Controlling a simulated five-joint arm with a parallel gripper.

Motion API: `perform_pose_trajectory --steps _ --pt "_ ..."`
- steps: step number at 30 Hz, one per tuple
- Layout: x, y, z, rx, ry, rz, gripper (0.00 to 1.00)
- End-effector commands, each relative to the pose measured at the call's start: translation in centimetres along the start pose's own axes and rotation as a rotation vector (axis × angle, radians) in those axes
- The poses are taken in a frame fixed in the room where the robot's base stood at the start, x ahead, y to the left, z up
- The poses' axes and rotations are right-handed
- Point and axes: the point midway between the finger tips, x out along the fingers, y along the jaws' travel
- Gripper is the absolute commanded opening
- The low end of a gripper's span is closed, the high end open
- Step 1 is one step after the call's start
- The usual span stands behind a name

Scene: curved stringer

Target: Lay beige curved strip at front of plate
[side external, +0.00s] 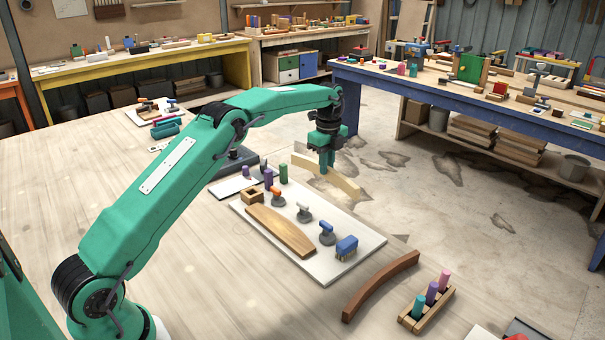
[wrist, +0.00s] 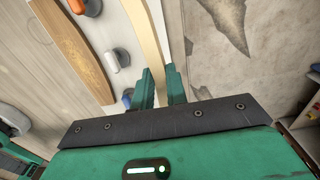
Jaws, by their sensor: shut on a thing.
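A wooden curved board (side external: 280,230) lies on the plate's near side.
Knobbed tools with orange, white and blue handles (side external: 326,233) stand along the plate, with a blue block brush (side external: 346,247) at its right. A brown curved strip (side external: 380,285) and a peg holder (side external: 426,309) lie to the right on the table. Beyond the table edge is concrete floor.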

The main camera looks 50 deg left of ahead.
Motion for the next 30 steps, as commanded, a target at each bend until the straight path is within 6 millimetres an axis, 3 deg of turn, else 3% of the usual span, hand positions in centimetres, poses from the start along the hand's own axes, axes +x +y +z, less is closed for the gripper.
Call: perform_pose_trajectory --steps 14,30 --pt "0.7 0.0 0.0 0.0 0.0 0.001 0.0" --pt "4.2 0.0 0.0 0.0 0.0 0.001 0.0"
